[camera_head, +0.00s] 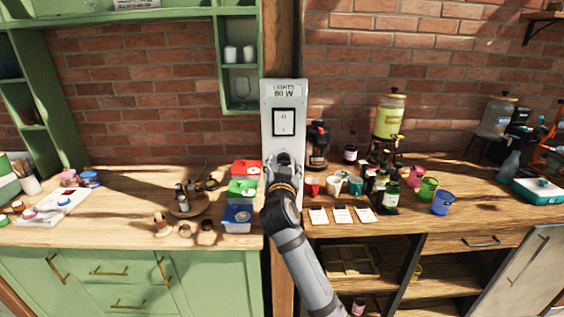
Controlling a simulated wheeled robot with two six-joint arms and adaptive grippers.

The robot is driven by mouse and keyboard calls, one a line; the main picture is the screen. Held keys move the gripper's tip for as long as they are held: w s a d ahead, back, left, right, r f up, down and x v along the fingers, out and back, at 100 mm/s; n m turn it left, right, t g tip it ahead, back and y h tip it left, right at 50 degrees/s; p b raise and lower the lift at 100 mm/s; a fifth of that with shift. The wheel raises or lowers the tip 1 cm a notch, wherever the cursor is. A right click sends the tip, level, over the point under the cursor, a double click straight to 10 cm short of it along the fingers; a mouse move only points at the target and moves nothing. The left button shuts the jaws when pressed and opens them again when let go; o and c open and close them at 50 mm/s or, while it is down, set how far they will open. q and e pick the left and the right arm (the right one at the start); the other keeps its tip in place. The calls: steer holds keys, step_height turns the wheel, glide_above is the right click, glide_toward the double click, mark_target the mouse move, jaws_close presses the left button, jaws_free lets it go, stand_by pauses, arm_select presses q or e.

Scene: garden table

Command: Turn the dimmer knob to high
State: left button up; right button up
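A tall white switch panel (283,92) is mounted on the wooden post in the middle of the head view. It has a black-framed rocker switch (284,122) in its upper part. My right gripper (284,160) is at the lower part of the panel, below the rocker, with its arm coming up from the bottom. The gripper covers that part of the panel, and I cannot make out the dimmer knob behind it. The fingers are too small and hidden to tell whether they are open or shut. My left gripper is not in view.
Red, green and blue containers (240,212) stand on the counter just left of my arm. Small cups, dark bottles and white cards (341,216) are close on the right. A yellow drink dispenser (388,118) stands further back. Green cabinets (120,280) are at lower left.

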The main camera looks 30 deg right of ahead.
steer(key=shift+s+a+r, duration=0.15)
steer(key=shift+s, duration=0.05)
steer(key=c, duration=0.4)
steer(key=shift+w, duration=0.1)
steer(key=shift+c, duration=1.3)
steer(key=c, duration=0.5)
steer(key=shift+n, duration=0.5)
steer(key=o, duration=1.2)
steer(key=shift+w+f, duration=0.15)
steer(key=shift+f, duration=0.05)
steer(key=shift+c, duration=0.2)
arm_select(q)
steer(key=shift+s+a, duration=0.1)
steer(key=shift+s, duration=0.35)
